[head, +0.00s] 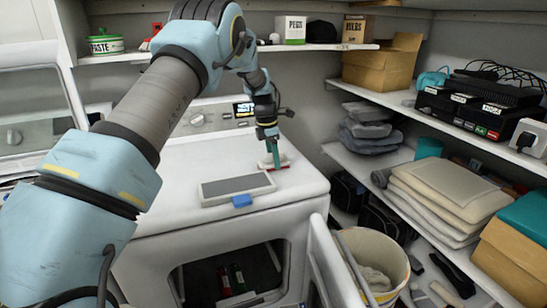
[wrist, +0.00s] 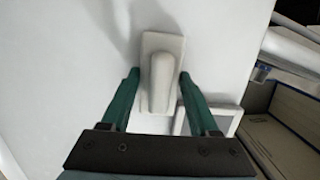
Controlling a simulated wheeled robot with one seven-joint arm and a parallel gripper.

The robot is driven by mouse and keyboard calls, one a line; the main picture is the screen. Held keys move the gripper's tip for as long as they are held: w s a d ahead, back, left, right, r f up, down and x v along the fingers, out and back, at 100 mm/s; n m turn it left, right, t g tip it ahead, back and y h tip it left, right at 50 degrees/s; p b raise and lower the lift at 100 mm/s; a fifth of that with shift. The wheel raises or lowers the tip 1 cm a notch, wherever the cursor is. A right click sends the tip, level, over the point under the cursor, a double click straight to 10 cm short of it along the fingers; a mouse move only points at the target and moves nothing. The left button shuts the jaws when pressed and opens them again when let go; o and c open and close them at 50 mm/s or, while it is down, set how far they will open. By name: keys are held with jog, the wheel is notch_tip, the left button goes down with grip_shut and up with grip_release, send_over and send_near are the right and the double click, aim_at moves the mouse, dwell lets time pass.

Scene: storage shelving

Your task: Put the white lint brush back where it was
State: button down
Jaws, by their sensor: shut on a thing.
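In the head view my gripper (head: 275,158) points down over the white machine top (head: 188,160), and the brush (head: 265,163) shows pale and small beside the fingers. The brush is at or just above that surface; I cannot tell whether it touches. The fingers hide part of it in the head view.
A grey framed panel (head: 235,187) with a blue piece (head: 242,201) lies in front of the gripper. A bucket (head: 376,262) stands at the lower right. Shelves at right hold folded cloths (head: 440,190), a cardboard box (head: 383,66) and black devices (head: 465,108). The machine top's left side is clear.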

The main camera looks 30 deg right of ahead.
aim_at(269, 154)
jog(key=shift+c, duration=0.7)
grip_release()
jog(key=r+b, duration=0.1)
jog(key=r, duration=0.2)
jog(key=a+r+b, duration=0.1)
jog(key=r, duration=0.3)
jog(key=r+b, duration=0.1)
jog(key=r, duration=0.3)
jog(key=shift+w+a+r, duration=0.15)
jog(key=shift+a, duration=0.1)
jog(key=s+a+m+t, duration=0.1)
jog(key=a+m, duration=0.6)
jog(key=a, duration=1.6)
jog(key=s+a+f+m, duration=0.2)
jog(key=s+a+m, duration=0.3)
jog(key=s+a, duration=0.4)
jog(key=s+a+f+m+y, duration=0.1)
jog(key=s+a+f+m, duration=0.2)
jog(key=s+a, duration=0.7)
jog(key=a+m, duration=0.1)
jog(key=m, duration=0.1)
jog(key=shift+m+t+y, duration=0.3)
jog(key=shift+m+t, duration=0.1)
